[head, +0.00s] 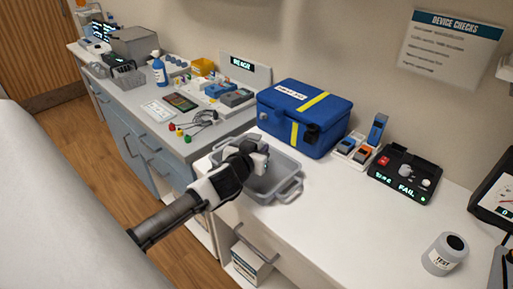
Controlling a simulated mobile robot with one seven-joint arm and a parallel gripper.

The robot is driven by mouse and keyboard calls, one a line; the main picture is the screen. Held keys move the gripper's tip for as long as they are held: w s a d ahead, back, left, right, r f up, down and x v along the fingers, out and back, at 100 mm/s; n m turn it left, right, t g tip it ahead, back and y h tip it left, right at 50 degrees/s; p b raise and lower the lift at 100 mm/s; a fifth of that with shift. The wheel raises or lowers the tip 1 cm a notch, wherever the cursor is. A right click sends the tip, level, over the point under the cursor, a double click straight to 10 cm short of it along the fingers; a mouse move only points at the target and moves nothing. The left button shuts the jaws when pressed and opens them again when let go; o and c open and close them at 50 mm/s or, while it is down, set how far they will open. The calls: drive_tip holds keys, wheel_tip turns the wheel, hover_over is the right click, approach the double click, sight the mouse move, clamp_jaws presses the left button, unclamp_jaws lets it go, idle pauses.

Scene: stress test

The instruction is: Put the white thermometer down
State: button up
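My gripper (259,155) is over the grey tray (287,192) on the white counter. The gripper points away from the camera, and its own body hides most of its fingertips. A small pale and dark shape shows at its tip. I cannot tell whether this is the white thermometer or part of the fingers. I cannot make out a white thermometer anywhere else. The grey tray has raised walls and a handle at its right end. My arm hides its left part, and the visible part of its inside looks empty.
A blue case (306,116) stands right behind the tray. A holder with small devices (355,148) and a black tester (404,174) reading FAIL stand to its right. A grey TEST pot (445,254) is at front right. The counter between is clear. A grey cabinet top (150,92) at left is crowded.

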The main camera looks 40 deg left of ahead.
drive_tip(key=shift+f, duration=0.15)
drive_tip(key=o, duration=1.1)
drive_tip(key=shift+c, duration=0.2)
